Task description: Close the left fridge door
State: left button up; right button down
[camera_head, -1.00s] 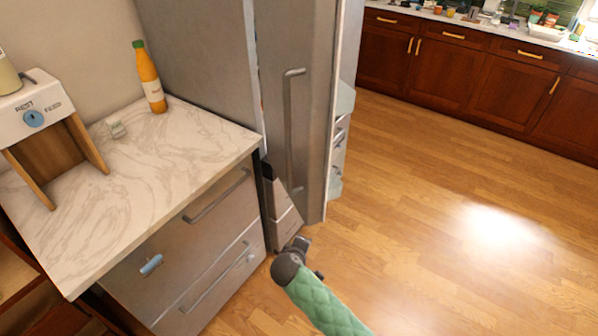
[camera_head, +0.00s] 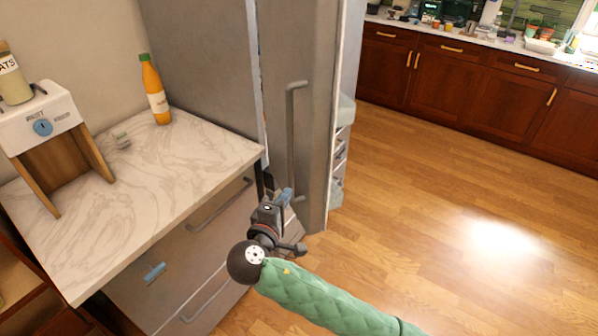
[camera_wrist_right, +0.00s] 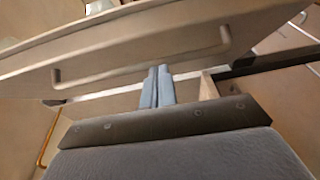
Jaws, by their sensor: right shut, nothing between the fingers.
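The left fridge door (camera_head: 312,70) stands open, its outer face with a vertical grey handle (camera_head: 291,140) showing and its inner shelf bins (camera_head: 341,150) showing at its right edge. My right gripper (camera_head: 286,195) is shut and empty, near the lower end of the handle and close to the door. In the right wrist view, my shut blue-grey fingers (camera_wrist_right: 158,86) point at the door (camera_wrist_right: 110,45), with its handle (camera_wrist_right: 150,62) across the view. I cannot tell whether the fingertips touch the door. My left gripper is not in view.
A marble counter (camera_head: 190,160) with drawers is at left, holding an orange bottle (camera_head: 155,90) and a white dispenser (camera_head: 45,125). Wooden floor (camera_head: 430,200) lies open at right. Red-brown cabinets (camera_head: 460,80) line the back.

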jog(key=r, duration=0.1)
jog(key=p, duration=0.3)
send_near(304, 162)
jog(key=p+x, duration=0.1)
jog(key=x, duration=0.3)
jog(key=shift+w+d+r, duration=0.15)
jog(key=shift+w, duration=0.2)
jog(key=shift+w+d+p, duration=0.2)
jog(key=shift+w+p, duration=0.25)
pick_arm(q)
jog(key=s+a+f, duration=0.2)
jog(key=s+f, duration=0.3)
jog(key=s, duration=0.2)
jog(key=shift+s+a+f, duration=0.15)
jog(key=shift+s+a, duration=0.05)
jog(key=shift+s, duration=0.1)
pick_arm(e)
jog(key=shift+d, duration=0.1)
